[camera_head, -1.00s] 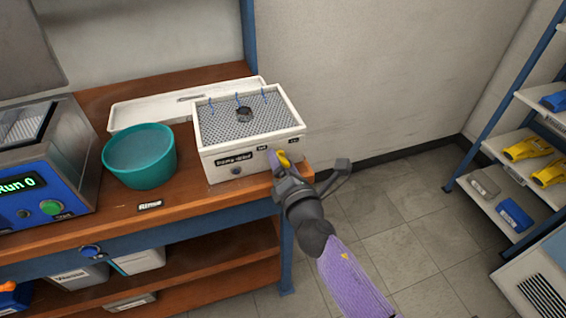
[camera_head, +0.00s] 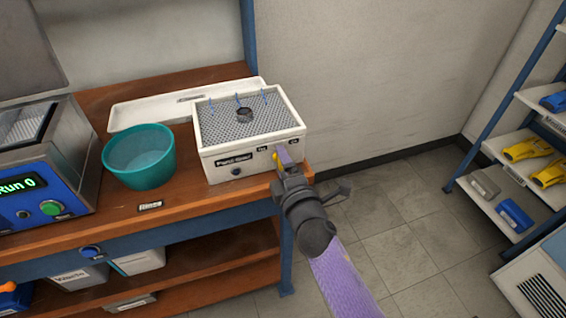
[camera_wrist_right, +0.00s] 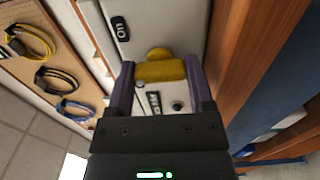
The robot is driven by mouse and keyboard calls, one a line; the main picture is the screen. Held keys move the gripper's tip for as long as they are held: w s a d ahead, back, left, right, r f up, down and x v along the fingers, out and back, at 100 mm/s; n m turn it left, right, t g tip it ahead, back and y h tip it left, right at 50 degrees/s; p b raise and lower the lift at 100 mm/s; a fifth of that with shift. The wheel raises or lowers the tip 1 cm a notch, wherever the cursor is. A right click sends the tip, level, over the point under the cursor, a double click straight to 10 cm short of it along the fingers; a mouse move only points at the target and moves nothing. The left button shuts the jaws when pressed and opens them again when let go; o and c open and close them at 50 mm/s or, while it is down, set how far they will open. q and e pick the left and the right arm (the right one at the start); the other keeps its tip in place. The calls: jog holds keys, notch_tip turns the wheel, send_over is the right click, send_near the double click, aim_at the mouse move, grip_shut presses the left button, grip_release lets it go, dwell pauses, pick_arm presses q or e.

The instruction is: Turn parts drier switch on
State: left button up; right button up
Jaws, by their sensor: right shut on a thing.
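The parts drier (camera_head: 252,130) is a white box with a perforated top at the bench's right end. Small blue strips stand up from its top. Its front has dark labels and a yellow switch knob (camera_head: 275,157), mostly hidden by my gripper. In the right wrist view the yellow knob (camera_wrist_right: 160,70) sits between the two purple fingers, near a dark label and a small round button. My right gripper (camera_head: 284,157) is shut on the knob; it also shows in the wrist view (camera_wrist_right: 160,76). My left gripper is out of view.
A teal bowl (camera_head: 140,157) stands left of the drier, with a white tray (camera_head: 150,112) behind it. A blue machine (camera_head: 45,190) reads "Run 0" at the left. The floor right of the bench is clear up to a shelf rack (camera_head: 500,185).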

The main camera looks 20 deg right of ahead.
jog(key=shift+m, duration=1)
jog(key=shift+m+p, duration=0.35)
jog(key=shift+m, duration=1.35)
jog(key=shift+m+p, duration=0.4)
jog(key=shift+m, duration=0.7)
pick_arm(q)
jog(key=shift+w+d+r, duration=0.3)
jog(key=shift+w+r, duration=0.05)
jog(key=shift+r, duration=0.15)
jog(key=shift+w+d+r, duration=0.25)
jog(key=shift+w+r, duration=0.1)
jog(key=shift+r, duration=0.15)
pick_arm(e)
jog(key=shift+f, duration=0.1)
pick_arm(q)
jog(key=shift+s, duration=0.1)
pick_arm(e)
jog(key=shift+m, duration=0.4)
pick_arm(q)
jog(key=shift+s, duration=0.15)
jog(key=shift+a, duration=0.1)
pick_arm(e)
jog(key=o, duration=1.2)
